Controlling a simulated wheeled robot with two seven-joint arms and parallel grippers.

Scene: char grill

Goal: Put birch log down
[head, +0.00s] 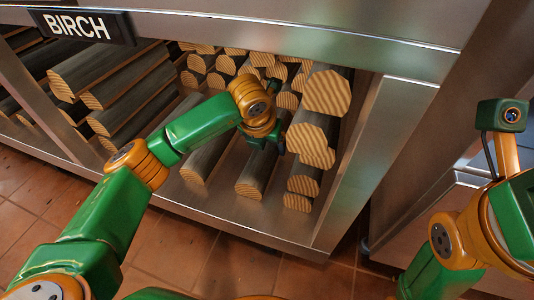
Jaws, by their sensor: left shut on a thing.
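The birch logs are dark-sided with pale striped cut ends, and they lie in the steel bay under the BIRCH sign (82,25). My left gripper (267,138) is inside the bay, shut on a log; its fingertips are small and partly hidden. The log beside it appears to be the birch log (310,145), in the stack at the bay's right side, its cut end facing me. Whether it rests on the log below or is held just above it, I cannot tell. My right gripper is not in view.
Another log (327,93) lies at the top of the right stack, close to the steel side post (372,165). Several smaller logs fill the back. The steel front lip (240,218) borders the tiled floor (180,262).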

